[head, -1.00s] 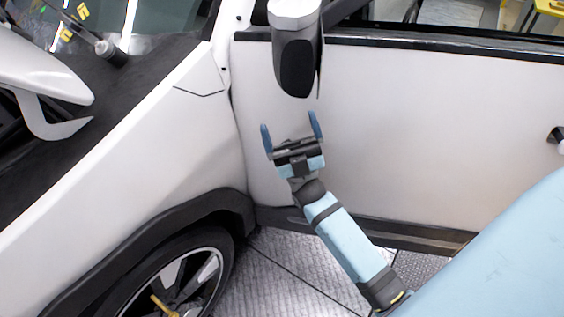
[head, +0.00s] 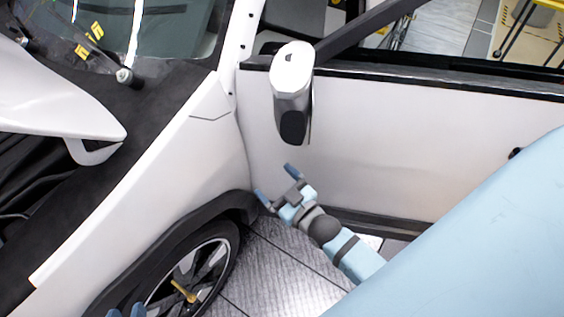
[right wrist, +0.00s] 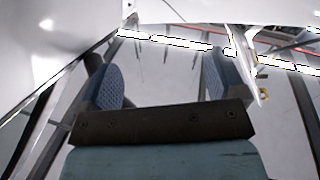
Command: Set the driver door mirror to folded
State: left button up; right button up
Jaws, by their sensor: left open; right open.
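The driver door mirror (head: 291,68) has a white cap and a dark lower part. In the head view it sits at the top front of the white door (head: 400,145), below the window line, and appears to stick out from the door. My right gripper (head: 276,182) is open and empty, below the mirror and apart from it. Its two spread blue fingers also show in the right wrist view (right wrist: 164,75), with nothing between them. My left gripper (head: 126,312) shows only its blue fingertips at the bottom left edge; they are open, and the rest is cut off.
The front wheel (head: 205,270) and the white fender (head: 150,170) are left of my right gripper. The raised hood (head: 60,100) is at far left. Grey floor (head: 270,270) is clear below the door. Yellow-railed equipment (head: 530,20) stands beyond the window.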

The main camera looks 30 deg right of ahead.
pick_arm(q)
jog(key=shift+w+d+r+p, duration=0.2)
jog(key=shift+r+p, duration=0.3)
jog(key=shift+r, duration=0.25)
jog(key=shift+w+d+r+p, duration=0.15)
jog(key=shift+r+p, duration=0.3)
jog(key=shift+r, duration=0.3)
pick_arm(e)
jog(key=shift+s+a+f+m+g, duration=0.1)
jog(key=shift+s+f+m+g, duration=0.1)
jog(key=shift+s+f+g, duration=0.3)
jog(key=shift+s+f+m+g, duration=0.2)
jog(key=shift+s+g, duration=0.5)
